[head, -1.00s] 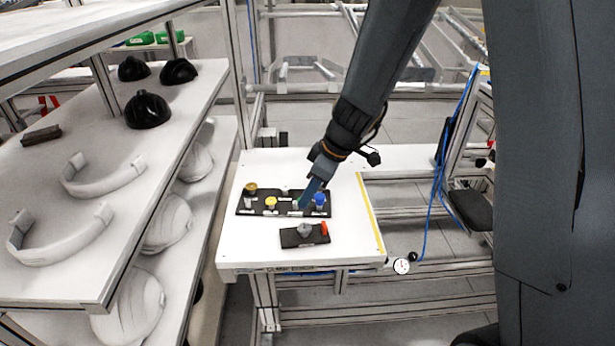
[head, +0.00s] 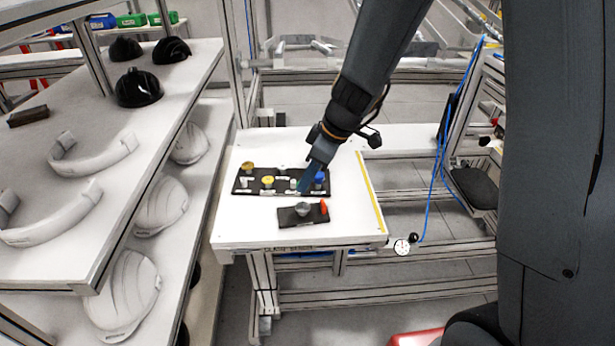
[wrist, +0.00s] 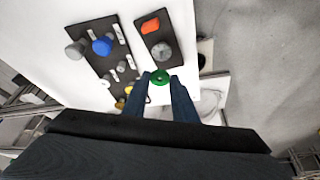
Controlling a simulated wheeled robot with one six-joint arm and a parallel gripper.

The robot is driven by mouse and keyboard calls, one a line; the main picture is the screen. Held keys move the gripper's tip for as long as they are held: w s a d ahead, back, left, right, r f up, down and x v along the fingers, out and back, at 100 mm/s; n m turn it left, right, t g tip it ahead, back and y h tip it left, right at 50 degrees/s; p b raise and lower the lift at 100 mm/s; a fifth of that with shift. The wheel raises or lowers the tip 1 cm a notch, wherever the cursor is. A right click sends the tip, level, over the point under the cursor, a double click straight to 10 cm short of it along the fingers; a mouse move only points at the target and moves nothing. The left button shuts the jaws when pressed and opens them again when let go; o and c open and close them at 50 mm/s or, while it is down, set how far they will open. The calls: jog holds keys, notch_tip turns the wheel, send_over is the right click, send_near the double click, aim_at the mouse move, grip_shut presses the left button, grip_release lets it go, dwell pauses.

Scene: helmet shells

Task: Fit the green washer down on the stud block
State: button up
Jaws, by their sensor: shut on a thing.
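The green washer (wrist: 160,76) is between the two fingertips of my gripper (wrist: 161,82) in the wrist view, and the gripper is shut on it. In the head view my gripper (head: 303,187) is over the front edge of a long black board, just left of a blue cap; the washer is mostly hidden there. A smaller black block (head: 291,219) lies in front, with a grey round part (head: 303,209) and a red part on it. In the wrist view this block (wrist: 173,22) is just beyond the washer, which is apart from the grey part.
The long black board (head: 277,190) carries yellow caps, a blue cap (head: 320,176) and white labels. The white table (head: 240,225) is clear around the small block. A shelf (head: 110,210) with helmets stands at the left.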

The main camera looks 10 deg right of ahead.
aim_at(308, 208)
jog(key=shift+f+b, duration=1.75)
jog(key=shift+b, duration=0.15)
jog(key=shift+b, duration=1.15)
dwell(0.5)
jog(key=shift+f+b, duration=1.8)
jog(key=shift+b, duration=0.45)
jog(key=o, duration=1.1)
jog(key=shift+r, duration=0.1)
jog(key=v, duration=0.7)
jog(key=shift+d+r, duration=0.2)
jog(key=shift+r, duration=0.1)
